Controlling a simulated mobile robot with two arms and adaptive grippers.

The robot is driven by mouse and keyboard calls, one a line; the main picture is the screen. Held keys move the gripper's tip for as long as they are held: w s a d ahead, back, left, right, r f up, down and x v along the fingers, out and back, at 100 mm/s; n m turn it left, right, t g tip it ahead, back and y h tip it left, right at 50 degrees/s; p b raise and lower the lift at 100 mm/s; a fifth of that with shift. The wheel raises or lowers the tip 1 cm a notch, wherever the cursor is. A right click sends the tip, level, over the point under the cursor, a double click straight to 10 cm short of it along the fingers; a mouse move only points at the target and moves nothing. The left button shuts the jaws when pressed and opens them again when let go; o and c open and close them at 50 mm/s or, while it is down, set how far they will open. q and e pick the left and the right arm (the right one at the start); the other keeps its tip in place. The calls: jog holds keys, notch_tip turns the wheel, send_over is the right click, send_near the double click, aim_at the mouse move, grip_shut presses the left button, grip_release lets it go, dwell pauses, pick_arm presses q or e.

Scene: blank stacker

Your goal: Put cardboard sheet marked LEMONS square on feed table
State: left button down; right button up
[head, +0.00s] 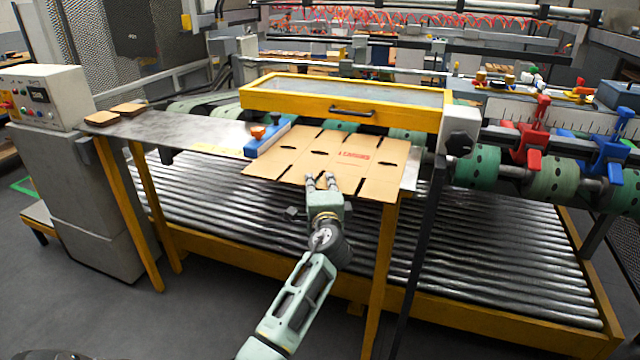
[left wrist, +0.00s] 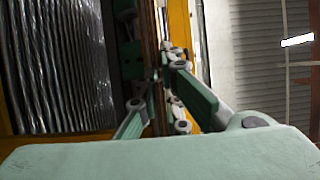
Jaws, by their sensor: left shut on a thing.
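The cardboard sheet (head: 318,157) is brown, with slots and a red printed mark too small to read for certain. It lies near the right end of the grey metal feed table (head: 170,131), with its near edge jutting past the table front. A blue block guide (head: 268,139) with an orange knob stands at its left edge. My left gripper (head: 322,181) is shut on the sheet's near edge. In the left wrist view the fingers (left wrist: 158,105) close on the sheet (left wrist: 149,60), seen edge-on. My right gripper is not in view.
A yellow-framed guard (head: 345,114) with a black handle stands just behind the sheet. A roller conveyor (head: 470,245) runs below the table. Small brown pieces (head: 102,118) lie at the table's left end, beside a control box (head: 42,96). Green rollers (head: 475,168) are at right.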

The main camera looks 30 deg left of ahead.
pick_arm(q)
jog(key=c, duration=1.8)
grip_release()
jog(key=shift+f, duration=0.2)
jog(key=shift+c, duration=0.2)
jog(key=o, duration=0.9)
jog(key=shift+c, duration=0.2)
jog(key=shift+s, duration=0.1)
